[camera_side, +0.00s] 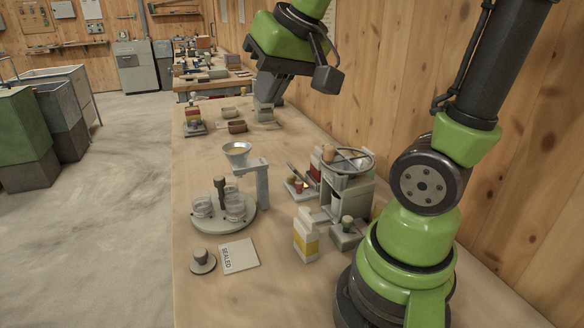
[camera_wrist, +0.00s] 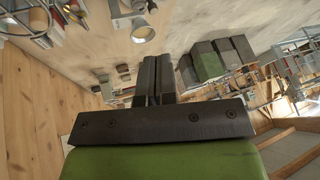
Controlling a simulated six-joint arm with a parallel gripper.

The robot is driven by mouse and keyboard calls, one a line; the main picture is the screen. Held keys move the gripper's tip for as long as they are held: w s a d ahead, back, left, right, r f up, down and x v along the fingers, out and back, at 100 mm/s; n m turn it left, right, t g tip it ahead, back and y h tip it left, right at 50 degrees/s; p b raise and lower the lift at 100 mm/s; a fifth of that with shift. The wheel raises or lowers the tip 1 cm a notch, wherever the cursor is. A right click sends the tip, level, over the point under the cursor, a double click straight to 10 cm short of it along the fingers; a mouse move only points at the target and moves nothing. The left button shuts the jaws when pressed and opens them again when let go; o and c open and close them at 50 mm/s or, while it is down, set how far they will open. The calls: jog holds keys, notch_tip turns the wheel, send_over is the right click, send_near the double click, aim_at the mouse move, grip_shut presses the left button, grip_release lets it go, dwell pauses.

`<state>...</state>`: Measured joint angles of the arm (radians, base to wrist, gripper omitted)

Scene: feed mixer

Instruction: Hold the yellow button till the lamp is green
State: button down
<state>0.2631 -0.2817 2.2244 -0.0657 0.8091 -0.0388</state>
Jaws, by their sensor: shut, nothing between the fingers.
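My gripper (camera_wrist: 153,62) shows in the wrist view with its two dark fingers together and nothing between them. In the side view my gripper (camera_side: 268,94) hangs over the far part of the table, well away from the grey mixer machine (camera_side: 347,196). A small panel (camera_side: 299,188) beside the mixer carries red and yellow parts, too small to tell which is the yellow button or the lamp. I see no clear green light there. Another small block (camera_side: 193,122) with red and yellow parts stands at the far left table edge.
A round stand (camera_side: 236,222) with glass jars and a funnel (camera_side: 237,150) stands mid-table. Small bowls (camera_side: 237,127) sit below my gripper. A wooden wall runs along the right.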

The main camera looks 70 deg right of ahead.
jog(key=w+d+f+m+g+h, duration=0.1)
jog(key=w+d+f, duration=0.2)
jog(key=d, duration=0.3)
jog(key=w+d+f+m+g+h, duration=0.1)
jog(key=w+d+f, duration=0.15)
jog(key=d, duration=0.35)
jog(key=m+g, duration=0.1)
jog(key=g, duration=0.1)
send_over(291, 175)
jog(key=s+a, duration=0.3)
notch_tip(291, 175, down, 8)
jog(key=shift+w+d+r, duration=0.1)
jog(key=shift+w+d, duration=0.1)
jog(key=x, duration=1.3)
jog(key=shift+s+a, duration=0.1)
jog(key=shift+a, duration=0.25)
jog(key=shift+f, duration=0.55)
